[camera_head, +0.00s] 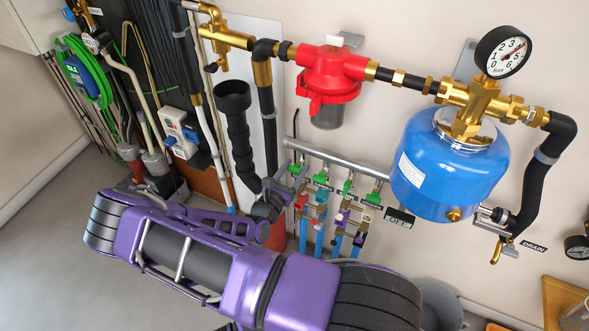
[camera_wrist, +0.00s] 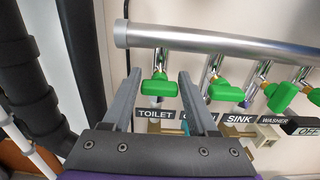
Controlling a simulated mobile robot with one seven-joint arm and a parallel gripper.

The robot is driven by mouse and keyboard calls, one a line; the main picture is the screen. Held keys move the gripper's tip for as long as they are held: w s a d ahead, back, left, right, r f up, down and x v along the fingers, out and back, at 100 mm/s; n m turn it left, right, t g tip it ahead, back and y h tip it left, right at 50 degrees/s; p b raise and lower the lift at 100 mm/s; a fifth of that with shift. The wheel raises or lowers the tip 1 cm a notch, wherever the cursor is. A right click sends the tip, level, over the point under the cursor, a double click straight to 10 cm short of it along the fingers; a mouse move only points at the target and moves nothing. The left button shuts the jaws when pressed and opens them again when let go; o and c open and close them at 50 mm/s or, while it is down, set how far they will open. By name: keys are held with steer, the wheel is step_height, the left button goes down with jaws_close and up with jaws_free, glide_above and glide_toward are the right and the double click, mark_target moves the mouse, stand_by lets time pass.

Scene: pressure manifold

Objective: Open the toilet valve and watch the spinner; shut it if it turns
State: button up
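The toilet valve's green handle (camera_wrist: 160,88) hangs under the grey manifold pipe (camera_wrist: 215,42), above the TOILET label (camera_wrist: 155,114). My gripper (camera_wrist: 160,74) is open, with one grey finger on each side of this handle. Gaps show between the handle and both fingers. In the head view the manifold's leftmost green handle (camera_head: 294,168) shows just above the end of my arm. I cannot pick out the spinner for certain in either view; small fittings below the valves are partly hidden by my gripper.
More green handles follow to the right, the nearest (camera_wrist: 224,92) close to my right finger. Black pipes (camera_wrist: 40,95) stand to the left. A red filter unit (camera_head: 329,75), a blue tank (camera_head: 449,165) and a pressure gauge (camera_head: 502,51) are on the wall above.

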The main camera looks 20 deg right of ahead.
jaws_close()
steer(key=shift+n, duration=0.3)
steer(key=n+p, duration=0.2)
steer(key=n, duration=0.1)
steer(key=shift+n, duration=0.3)
steer(key=n+p, duration=0.1)
steer(key=n, duration=0.3)
steer(key=shift+w+a+n, duration=0.1)
steer(key=shift+w+n, duration=0.05)
steer(key=shift+n, duration=0.15)
steer(key=n, duration=0.4)
steer(key=shift+f, duration=0.15)
steer(key=shift+f+n, duration=0.15)
steer(key=shift+n, duration=2.35)
